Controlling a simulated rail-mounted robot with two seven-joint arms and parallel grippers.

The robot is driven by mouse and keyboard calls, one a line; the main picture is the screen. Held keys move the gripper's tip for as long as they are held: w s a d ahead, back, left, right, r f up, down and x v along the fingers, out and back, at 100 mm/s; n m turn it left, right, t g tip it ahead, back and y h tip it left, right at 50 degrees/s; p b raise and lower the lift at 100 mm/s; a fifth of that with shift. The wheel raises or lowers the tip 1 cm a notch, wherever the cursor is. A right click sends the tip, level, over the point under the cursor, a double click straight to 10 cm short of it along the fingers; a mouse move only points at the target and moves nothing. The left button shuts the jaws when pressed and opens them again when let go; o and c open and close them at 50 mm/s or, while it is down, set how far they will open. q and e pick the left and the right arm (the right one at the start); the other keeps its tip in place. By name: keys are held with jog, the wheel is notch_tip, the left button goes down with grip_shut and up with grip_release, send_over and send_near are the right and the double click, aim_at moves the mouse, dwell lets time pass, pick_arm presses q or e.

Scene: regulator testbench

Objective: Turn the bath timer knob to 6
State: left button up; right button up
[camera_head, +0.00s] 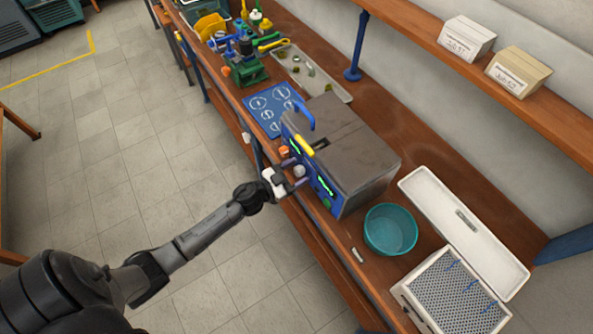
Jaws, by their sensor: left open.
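The bath (346,152) is a grey-topped box with a blue front panel, standing on the wooden bench. Green displays glow on its front panel. A pale round knob (299,171) shows on the panel, and I take it for the timer knob; its markings are too small to read. My left gripper (289,175) is at the panel with its open fingers around or close beside this knob. I cannot tell whether the fingers touch it. My right gripper is not in view.
A teal bowl (390,230) stands right of the bath, near a white perforated box (452,296) and a long white lid (463,231). A blue mat (273,109), a tray (311,72) and a green vise (246,68) lie beyond the bath. A shelf (470,66) overhangs the back.

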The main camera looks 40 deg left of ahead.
pick_arm(q)
jog(key=shift+w, duration=0.1)
jog(key=c, duration=0.9)
